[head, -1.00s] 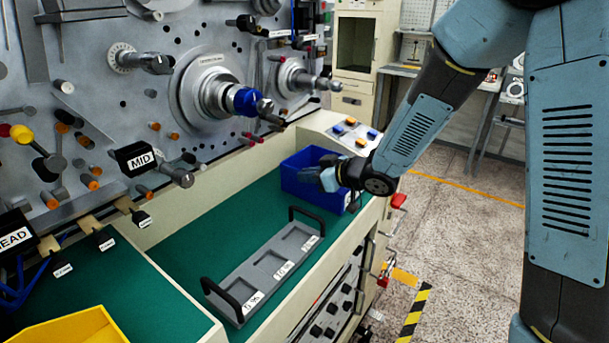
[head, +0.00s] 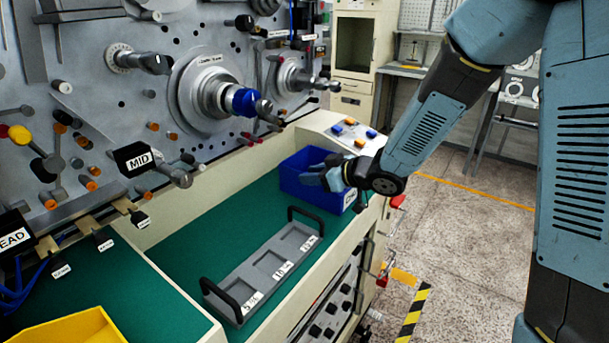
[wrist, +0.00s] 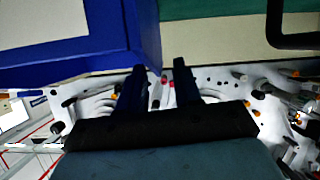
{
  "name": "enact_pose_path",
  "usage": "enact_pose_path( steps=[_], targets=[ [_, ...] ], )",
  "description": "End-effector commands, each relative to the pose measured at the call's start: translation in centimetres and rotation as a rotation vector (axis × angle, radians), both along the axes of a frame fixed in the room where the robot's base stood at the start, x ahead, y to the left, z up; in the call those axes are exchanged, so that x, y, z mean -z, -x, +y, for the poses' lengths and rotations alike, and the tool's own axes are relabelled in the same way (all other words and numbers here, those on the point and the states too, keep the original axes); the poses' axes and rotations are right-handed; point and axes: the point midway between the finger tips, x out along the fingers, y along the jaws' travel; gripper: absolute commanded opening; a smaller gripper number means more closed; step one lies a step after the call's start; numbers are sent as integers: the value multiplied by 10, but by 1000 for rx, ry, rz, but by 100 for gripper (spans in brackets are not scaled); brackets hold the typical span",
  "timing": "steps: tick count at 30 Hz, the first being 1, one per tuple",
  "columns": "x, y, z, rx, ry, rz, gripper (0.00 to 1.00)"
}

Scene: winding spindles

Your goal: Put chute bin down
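The blue chute bin (head: 301,189) stands upright on the green bench surface, at its far end beside the cream front ledge. In the wrist view, the bin's blue wall and corner (wrist: 105,40) fill the upper left. My gripper (head: 317,172) is in front of the bin in the head view and hides part of its rim and inside. In the wrist view my gripper (wrist: 159,70) has its two dark fingers spread, with a clear gap showing the machine behind. The left finger overlaps the bin's corner; whether it touches cannot be told.
A grey tray (head: 238,280) with black handles and labelled recesses lies nearer on the green surface. A yellow bin (head: 70,329) is at the lower left. The machine panel (head: 95,95) with spindles and pegs rises behind. Green surface (head: 200,245) is bare around the tray.

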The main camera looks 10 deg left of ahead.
Motion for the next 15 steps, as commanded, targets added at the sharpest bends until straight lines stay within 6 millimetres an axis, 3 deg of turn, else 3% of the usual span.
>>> enact_pose_path(
  steps=[9, 15],
  targets=[
    [-23, 21, -51, 2, 0, -2, 33],
    [-34, 31, -74, 1, 0, -2, 33]
  ],
)
